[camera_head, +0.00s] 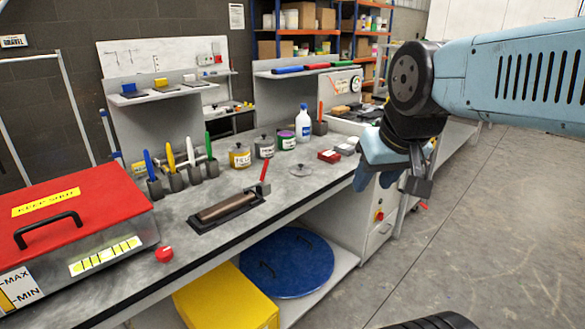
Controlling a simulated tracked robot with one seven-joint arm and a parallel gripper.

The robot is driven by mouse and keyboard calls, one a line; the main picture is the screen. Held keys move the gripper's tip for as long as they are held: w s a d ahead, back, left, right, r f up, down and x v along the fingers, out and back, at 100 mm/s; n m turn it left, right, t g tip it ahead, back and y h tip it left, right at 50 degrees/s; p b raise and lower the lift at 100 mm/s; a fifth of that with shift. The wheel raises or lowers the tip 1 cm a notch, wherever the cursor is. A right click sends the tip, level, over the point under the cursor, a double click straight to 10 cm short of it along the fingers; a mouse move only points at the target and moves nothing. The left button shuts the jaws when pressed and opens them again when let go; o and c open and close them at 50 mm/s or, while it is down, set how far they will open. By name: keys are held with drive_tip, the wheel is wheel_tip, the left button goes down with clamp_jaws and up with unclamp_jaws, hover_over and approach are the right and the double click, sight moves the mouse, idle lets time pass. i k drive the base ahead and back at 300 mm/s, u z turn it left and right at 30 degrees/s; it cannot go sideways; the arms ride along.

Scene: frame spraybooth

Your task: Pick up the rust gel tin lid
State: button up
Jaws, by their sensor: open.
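A loose round grey lid with a small knob (301,170) lies flat on the bench top. Three small tins stand behind and to its left: one with a yellow label (240,157), a grey one with a pale label (265,149) and one with a purple and green label (286,141). The yellow-labelled and grey tins have knobbed lids on. The labels are too small to tell which is the rust gel tin. My gripper (389,187) hangs to the right of the bench's front edge, fingers down, open and empty, apart from the lid.
A roller on a dark tray (225,208) with a red-handled tool lies in front of the lid. A red-lidded tank (75,205) fills the left. Floor is clear at right.

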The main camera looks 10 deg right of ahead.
sight(301, 169)
drive_tip(key=i, duration=0.85)
